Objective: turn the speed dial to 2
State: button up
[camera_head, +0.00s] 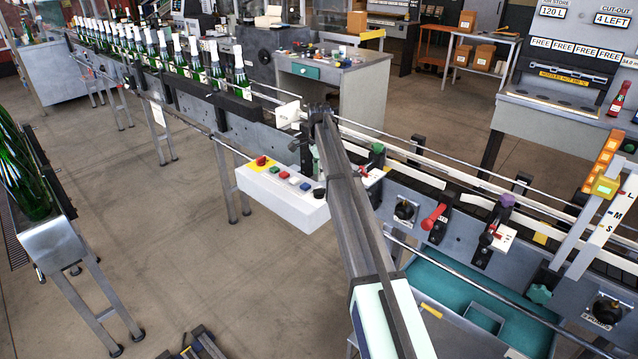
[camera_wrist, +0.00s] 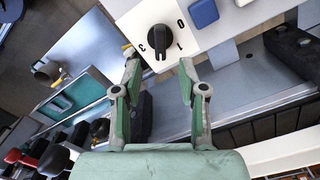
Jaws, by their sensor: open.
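The black speed dial (camera_wrist: 160,41) sits on the white panel of the control box (camera_head: 268,188). I cannot tell for sure which mark the knob points to. In the head view the dial (camera_head: 319,193) is at the box's right end, beside the blue button. My gripper (camera_wrist: 158,62) is open, with its two green fingers apart on either side of the dial's line and nothing between them. In the head view my gripper (camera_head: 315,160) is above the box's right end, partly hidden by my arm.
A blue button (camera_wrist: 203,13) is close to the dial. Red, green and other buttons and a red knob on yellow (camera_head: 261,161) share the box. The conveyor (camera_head: 190,85) with bottles runs behind. Black and red knobs (camera_head: 434,216) are on the machine at right.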

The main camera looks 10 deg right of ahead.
jog(key=shift+r, duration=2.35)
